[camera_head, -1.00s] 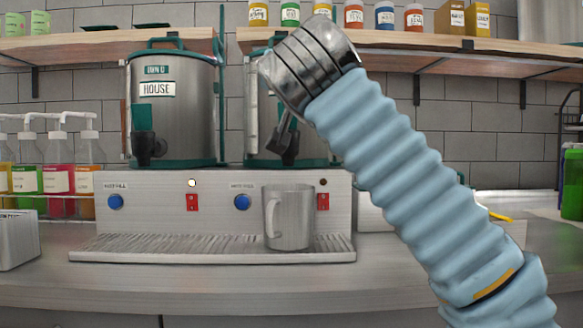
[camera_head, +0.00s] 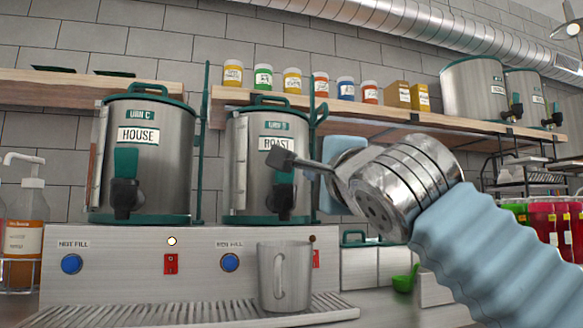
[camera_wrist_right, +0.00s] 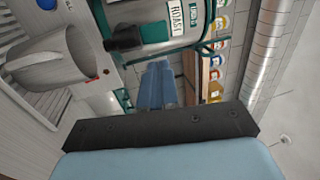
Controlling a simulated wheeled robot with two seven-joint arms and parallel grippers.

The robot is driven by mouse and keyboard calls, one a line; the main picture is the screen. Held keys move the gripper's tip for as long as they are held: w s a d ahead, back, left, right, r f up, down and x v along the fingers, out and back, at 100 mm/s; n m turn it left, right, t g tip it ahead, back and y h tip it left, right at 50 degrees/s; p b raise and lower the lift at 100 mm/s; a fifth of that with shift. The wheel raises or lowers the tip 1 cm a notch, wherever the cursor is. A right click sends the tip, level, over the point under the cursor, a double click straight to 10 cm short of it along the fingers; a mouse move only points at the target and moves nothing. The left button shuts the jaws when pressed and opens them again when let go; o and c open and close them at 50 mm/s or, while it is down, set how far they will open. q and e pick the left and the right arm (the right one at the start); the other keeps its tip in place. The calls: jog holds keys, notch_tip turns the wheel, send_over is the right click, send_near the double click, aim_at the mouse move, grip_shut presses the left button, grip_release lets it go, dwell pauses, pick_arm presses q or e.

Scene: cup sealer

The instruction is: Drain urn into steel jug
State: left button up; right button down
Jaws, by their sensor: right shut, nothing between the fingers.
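The steel jug (camera_head: 285,278), a grey mug-shaped vessel with its handle to the left, stands upright on the drip tray below the ROAST urn (camera_head: 240,160). The urn's black tap with a teal lever (camera_head: 281,195) sits above the jug. In the right wrist view, the jug (camera_wrist_right: 45,62) is at left and the tap (camera_wrist_right: 125,38) at top. My right gripper (camera_head: 325,195) is to the right of the ROAST urn, partly hidden behind my steel wrist. Its light-blue fingers (camera_wrist_right: 158,75) are shut and empty. The jug's inside contents are hidden. My left gripper is out of view.
A HOUSE urn (camera_head: 145,165) stands left of the ROAST urn. Below are blue buttons (camera_head: 71,264), red switches (camera_head: 170,264) and a drip tray (camera_head: 120,318). A wooden shelf (camera_head: 450,127) with jars runs above. Syrup bottles (camera_head: 25,235) stand at left.

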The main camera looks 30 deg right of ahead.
jog(key=shift+w, duration=0.1)
jog(key=p+x, duration=0.6)
jog(key=x, duration=0.8)
